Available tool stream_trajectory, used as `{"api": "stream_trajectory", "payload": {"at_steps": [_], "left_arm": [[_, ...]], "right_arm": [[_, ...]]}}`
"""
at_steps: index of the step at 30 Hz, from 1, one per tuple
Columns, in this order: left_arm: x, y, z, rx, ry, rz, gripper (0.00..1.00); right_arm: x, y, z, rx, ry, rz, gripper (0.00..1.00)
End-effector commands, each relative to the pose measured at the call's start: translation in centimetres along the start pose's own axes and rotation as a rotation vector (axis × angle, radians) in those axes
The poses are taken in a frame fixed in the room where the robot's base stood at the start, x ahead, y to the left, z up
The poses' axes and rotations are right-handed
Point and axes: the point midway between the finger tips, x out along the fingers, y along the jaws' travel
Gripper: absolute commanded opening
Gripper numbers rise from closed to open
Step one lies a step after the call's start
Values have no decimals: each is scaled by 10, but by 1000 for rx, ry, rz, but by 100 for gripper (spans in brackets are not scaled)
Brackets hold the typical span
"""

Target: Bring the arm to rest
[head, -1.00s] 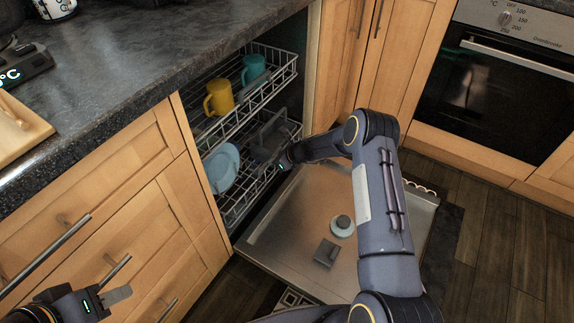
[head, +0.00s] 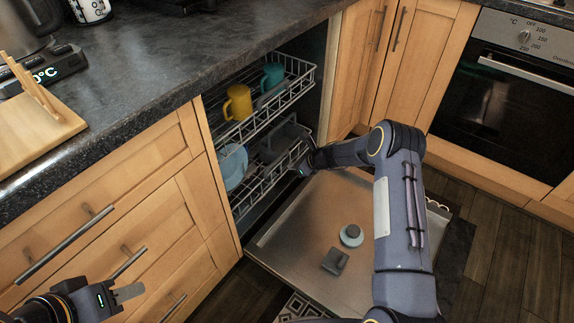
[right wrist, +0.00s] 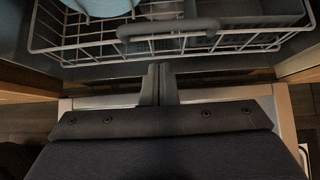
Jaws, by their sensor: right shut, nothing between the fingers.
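My right arm (head: 402,215) reaches from the lower right toward the open dishwasher. Its gripper (head: 290,172) is beside the lower rack's front edge and partly hidden in the head view. In the right wrist view the fingers (right wrist: 159,84) are together and empty, just short of the lower rack's handle.
The dishwasher door (head: 300,235) lies open. The lower rack (head: 262,190) holds a light blue plate (head: 233,168); the upper rack (head: 290,92) holds a yellow mug (head: 238,102) and a teal mug (head: 272,75). A countertop (head: 150,70) borders the left; floor (head: 495,225) is free at right.

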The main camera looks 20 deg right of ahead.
Motion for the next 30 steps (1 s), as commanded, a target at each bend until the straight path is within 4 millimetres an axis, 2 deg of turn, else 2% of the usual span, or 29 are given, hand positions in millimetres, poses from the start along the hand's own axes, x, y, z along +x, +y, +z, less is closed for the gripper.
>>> {"api": "stream_trajectory", "payload": {"at_steps": [1,3,9,13,20,23,26,29,30], "left_arm": [[-7,3,-4,0,1,0,36],[-10,5,-6,0,0,0,36],[-17,8,-9,0,1,0,36],[-18,8,-10,0,0,0,36],[-18,8,-10,0,0,0,36],[-18,8,-10,0,0,0,36],[-18,8,-10,0,0,0,36],[-18,8,-10,0,0,0,36],[-18,8,-10,0,0,0,36]], "right_arm": [[-17,-1,5,2,-2,-3,0],[-33,0,4,1,-1,-2,0],[-65,0,2,1,-1,-1,0],[-75,0,2,-1,-1,0,0],[-78,1,2,-4,-2,1,0],[-90,2,12,-49,-7,2,0],[-122,8,38,-186,-19,11,0],[-173,26,71,-409,-31,27,0],[-196,37,83,-511,-35,36,0]]}}
